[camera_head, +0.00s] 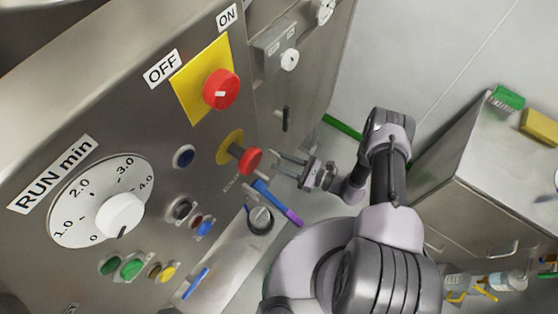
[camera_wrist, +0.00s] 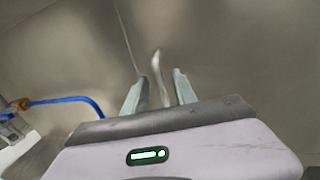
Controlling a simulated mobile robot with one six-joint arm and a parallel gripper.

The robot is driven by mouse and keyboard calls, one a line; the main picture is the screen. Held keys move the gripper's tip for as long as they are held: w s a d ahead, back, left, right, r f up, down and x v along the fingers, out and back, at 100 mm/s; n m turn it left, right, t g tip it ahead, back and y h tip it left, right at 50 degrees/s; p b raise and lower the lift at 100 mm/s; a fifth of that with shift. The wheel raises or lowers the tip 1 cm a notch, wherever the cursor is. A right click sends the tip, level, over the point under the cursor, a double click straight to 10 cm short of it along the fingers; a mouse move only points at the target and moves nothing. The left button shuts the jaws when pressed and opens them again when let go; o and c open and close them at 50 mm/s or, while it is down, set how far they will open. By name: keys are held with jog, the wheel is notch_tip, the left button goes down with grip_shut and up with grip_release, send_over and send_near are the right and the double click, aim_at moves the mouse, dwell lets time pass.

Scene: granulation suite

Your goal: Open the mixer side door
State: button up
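The mixer (camera_head: 150,70) fills the left of the head view, with its grey metal control panel facing me. My gripper (camera_head: 280,162) is close to the mixer's side, right of the red knob on a yellow disc. In the wrist view my gripper (camera_wrist: 160,76) is open, its two fingers pointing at a plain metal panel (camera_wrist: 225,45). A slim, curved metal handle (camera_wrist: 160,66) shows between the fingers, with a visible gap on either side. I cannot tell how far behind the fingertips it lies. The door's edges are not clear, but a thin seam runs up the panel.
A red stop button (camera_head: 250,161) sticks out from the panel near my fingers. A blue hose (camera_wrist: 65,100) lies left of the gripper in the wrist view.

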jog(key=shift+w+a, duration=0.25)
jog(key=shift+a, duration=0.25)
jog(key=shift+c, duration=0.2)
grip_shut()
dwell(1.0)
